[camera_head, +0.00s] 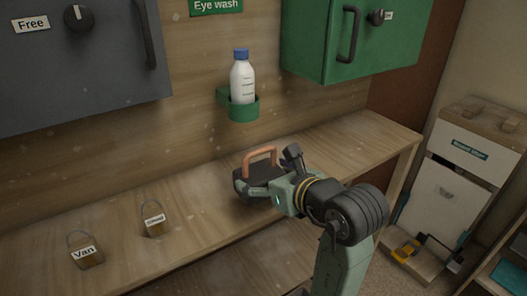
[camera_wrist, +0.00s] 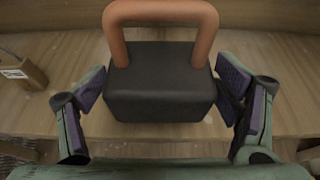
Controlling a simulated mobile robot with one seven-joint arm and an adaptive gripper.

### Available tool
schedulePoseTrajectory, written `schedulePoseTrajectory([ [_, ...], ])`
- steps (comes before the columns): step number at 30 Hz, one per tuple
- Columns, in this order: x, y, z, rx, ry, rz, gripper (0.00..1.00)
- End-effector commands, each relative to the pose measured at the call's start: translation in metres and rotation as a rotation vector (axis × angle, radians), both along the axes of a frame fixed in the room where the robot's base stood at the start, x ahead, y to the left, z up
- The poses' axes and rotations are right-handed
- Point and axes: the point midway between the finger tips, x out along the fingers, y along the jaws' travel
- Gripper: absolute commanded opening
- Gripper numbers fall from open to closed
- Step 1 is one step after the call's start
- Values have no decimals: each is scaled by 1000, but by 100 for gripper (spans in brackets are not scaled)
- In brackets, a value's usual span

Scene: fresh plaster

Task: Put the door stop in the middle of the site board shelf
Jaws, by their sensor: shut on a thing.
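The door stop, a dark block with an orange loop handle, is at the middle of the wooden bench in the head view (camera_head: 243,186). In the wrist view the door stop (camera_wrist: 160,85) fills the centre, handle on the far side. My gripper (camera_head: 262,190) is shut on its dark body, one finger at each side; it also shows in the wrist view (camera_wrist: 160,100). I cannot tell whether the block touches the bench or is just above it. I cannot tell for sure which surface is the site board shelf.
The wooden bench (camera_head: 205,205) carries two brown padlock-shaped blocks, one labelled Van (camera_head: 86,256), one further right (camera_head: 154,222). A white bottle (camera_head: 242,82) stands in a green holder (camera_head: 244,110). Grey (camera_head: 70,70) and green (camera_head: 345,45) cabinets hang above. A pale unit (camera_head: 450,190) stands at right.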

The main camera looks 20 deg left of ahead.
Motion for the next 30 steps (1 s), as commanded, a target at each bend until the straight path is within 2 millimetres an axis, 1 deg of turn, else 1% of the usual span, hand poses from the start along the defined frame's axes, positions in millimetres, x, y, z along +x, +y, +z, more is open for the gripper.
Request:
schedulePoseTrajectory([
  [1,1,2,8,0,5,-1,29],
  [3,7,4,3,-6,4,-2,29],
  [6,31,14,-2,-6,1,-1,29],
  [9,49,21,-4,-5,0,-2,29],
  [13,65,27,-6,-4,-2,-3,29],
  [17,72,30,-7,-4,-4,-3,29],
  [19,79,33,-7,-5,-1,-2,29],
  [21,77,33,-19,-4,2,-2,29],
  [25,77,32,-35,-5,1,-3,29],
  [27,77,32,-41,-4,-1,-3,29],
  [30,78,32,-43,-5,-5,-4,29],
])
